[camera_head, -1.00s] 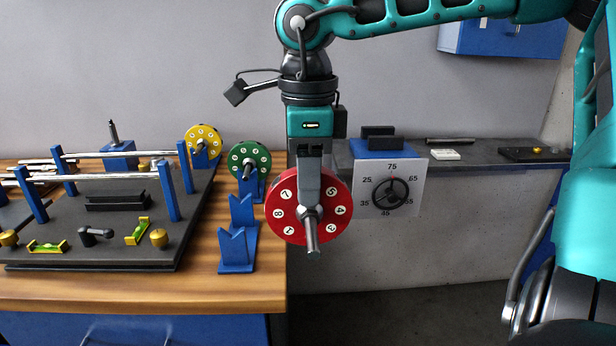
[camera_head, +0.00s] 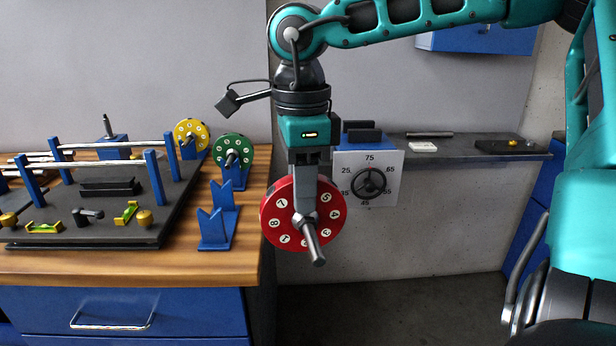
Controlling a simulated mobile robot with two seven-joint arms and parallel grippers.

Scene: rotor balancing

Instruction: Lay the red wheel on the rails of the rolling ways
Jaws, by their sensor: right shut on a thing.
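The red wheel (camera_head: 275,218) has white numbered spots and a grey axle that points toward me. My right gripper (camera_head: 304,212) points down and is shut on the red wheel at its axle. It holds the wheel in the air beyond the right edge of the wooden bench. The rolling ways stand on a dark base plate at the left, with two silver rails (camera_head: 94,165) carried on blue posts. The rails are bare. My left gripper is not in view.
An empty blue V-stand (camera_head: 218,231) stands at the bench's right edge. A green wheel (camera_head: 233,151) and a yellow wheel (camera_head: 190,134) rest on stands behind it. Two spirit levels, including one (camera_head: 126,213), and brass knobs lie on the base plate. A dial panel (camera_head: 368,179) is behind the wheel.

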